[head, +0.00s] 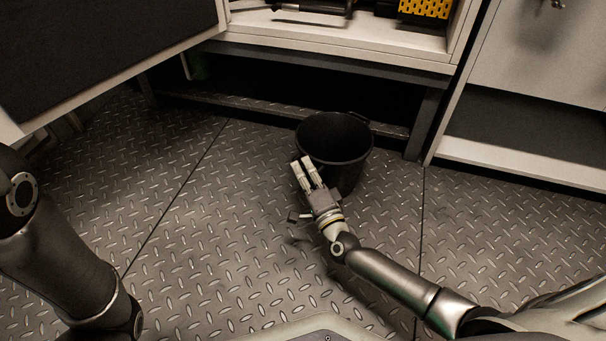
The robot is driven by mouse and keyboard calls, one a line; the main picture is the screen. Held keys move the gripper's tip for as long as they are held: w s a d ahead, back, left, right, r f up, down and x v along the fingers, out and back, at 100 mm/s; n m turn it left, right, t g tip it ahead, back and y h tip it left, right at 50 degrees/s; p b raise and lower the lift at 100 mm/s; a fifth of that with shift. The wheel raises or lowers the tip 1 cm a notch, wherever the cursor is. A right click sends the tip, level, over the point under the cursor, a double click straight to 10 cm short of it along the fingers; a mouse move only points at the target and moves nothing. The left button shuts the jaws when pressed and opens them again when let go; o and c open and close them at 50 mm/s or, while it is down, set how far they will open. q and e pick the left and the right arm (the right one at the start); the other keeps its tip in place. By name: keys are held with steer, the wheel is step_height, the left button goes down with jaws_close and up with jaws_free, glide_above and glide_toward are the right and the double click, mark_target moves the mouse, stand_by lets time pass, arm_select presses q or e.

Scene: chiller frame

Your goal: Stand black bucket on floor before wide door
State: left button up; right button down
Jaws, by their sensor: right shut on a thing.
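The black bucket (345,165) is upright, its open mouth facing up, low in front of the frame's base in the middle of the head view. I cannot tell for sure whether its bottom touches the floor. My right gripper (307,168) is at the bucket's near left rim, its fingers shut on the bucket. The gripper hides part of the bucket's near side. The wide door (110,50) appears to be the large dark panel with a pale edge, swung out at the upper left. My left arm shows at the left edge, but its gripper is out of the picture.
The floor (210,240) is dark diamond plate with wide free room left and in front. Behind the bucket is a low dark base frame (270,105) with a gap beneath. A white cabinet interior (380,38) holds a yellow perforated part (425,8). White panels (530,165) stand at right.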

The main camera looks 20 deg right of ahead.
steer(key=c, duration=1.5)
jaws_free()
steer(key=shift+s, duration=0.1)
